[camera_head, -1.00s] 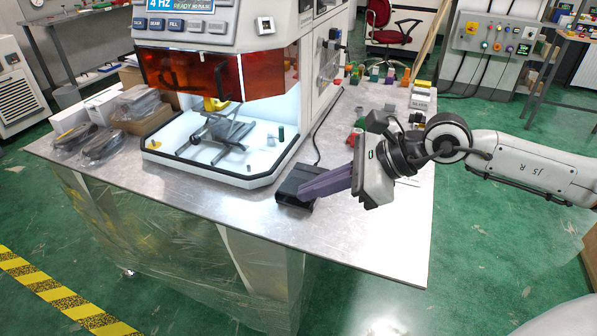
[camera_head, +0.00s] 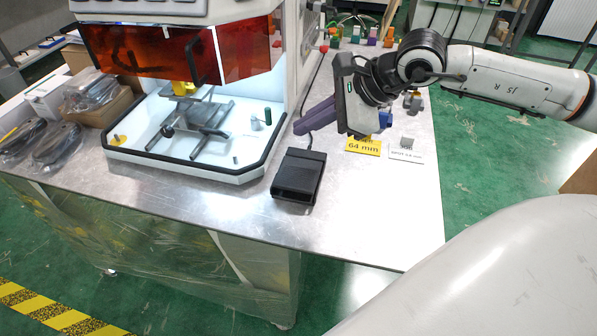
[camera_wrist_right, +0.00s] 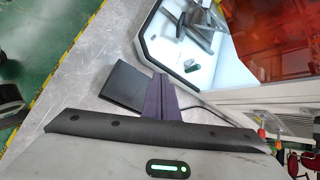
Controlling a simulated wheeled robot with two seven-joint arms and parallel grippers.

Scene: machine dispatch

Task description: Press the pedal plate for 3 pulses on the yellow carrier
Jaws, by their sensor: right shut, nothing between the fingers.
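The black pedal (camera_head: 298,176) lies on the metal table, right of the machine. Its top plate looks bare. My right gripper (camera_head: 299,130) has purple fingers, shut and empty; they show beyond the pedal and apart from it in the head view. In the right wrist view the fingers (camera_wrist_right: 160,78) lie beside the dark pedal (camera_wrist_right: 124,84); their height over it is hard to judge. A yellow part (camera_head: 183,88) shows in the machine under the amber shield, partly hidden; I cannot tell if it is the yellow carrier. My left gripper is not in view.
The machine's white tray (camera_head: 225,165) has a black rim and holds a metal fixture. A yellow sign (camera_head: 363,147) and a grey sign (camera_head: 405,153) stand right of my gripper. Bagged parts (camera_head: 52,148) lie at the left. The table's front right is clear.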

